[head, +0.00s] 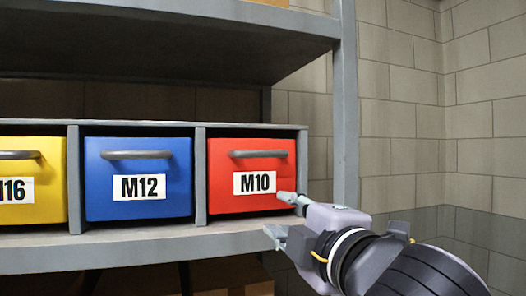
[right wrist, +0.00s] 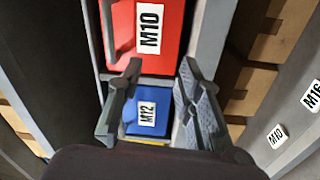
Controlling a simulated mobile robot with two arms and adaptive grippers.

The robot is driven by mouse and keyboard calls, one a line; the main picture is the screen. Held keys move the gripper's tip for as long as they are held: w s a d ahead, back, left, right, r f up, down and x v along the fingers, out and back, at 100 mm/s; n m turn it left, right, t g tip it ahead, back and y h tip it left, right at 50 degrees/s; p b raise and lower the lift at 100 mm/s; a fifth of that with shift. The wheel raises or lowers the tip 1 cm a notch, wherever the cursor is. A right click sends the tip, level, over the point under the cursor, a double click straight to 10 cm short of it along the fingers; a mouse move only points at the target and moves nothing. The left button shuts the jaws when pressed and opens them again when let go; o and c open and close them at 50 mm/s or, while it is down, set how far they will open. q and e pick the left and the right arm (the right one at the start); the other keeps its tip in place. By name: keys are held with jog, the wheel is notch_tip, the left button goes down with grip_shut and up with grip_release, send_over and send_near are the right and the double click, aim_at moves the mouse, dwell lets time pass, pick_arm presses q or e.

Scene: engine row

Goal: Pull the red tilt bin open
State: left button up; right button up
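The red tilt bin (head: 225,175), labelled M10, sits upright in the right-hand compartment of the shelf row, its front about level with its neighbours. Its grey bar handle (head: 258,154) runs across the upper front. My right gripper (head: 277,214) is open and empty, in front of the bin's lower right corner, below and right of the handle. In the right wrist view the red bin (right wrist: 148,62) appears beyond the spread fingers (right wrist: 160,72). Contact with the bin cannot be told. My left gripper is in neither view.
A blue bin (head: 138,203) labelled M12 and a yellow bin (head: 40,211) labelled M16 stand to the left. A grey shelf post (head: 345,110) rises to the right of the red bin. An upper shelf (head: 170,40) overhangs the row.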

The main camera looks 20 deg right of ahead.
jog(key=s+r+n+t, duration=0.2)
jog(key=s+r, duration=0.3)
jog(key=p, duration=0.6)
send_near(264, 155)
pick_arm(q)
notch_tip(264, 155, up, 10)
jog(key=p, duration=0.3)
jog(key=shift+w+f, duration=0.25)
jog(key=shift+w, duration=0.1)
pick_arm(e)
jog(key=x, duration=1.1)
jog(key=shift+c, duration=0.2)
jog(key=shift+s, duration=0.1)
grip_shut()
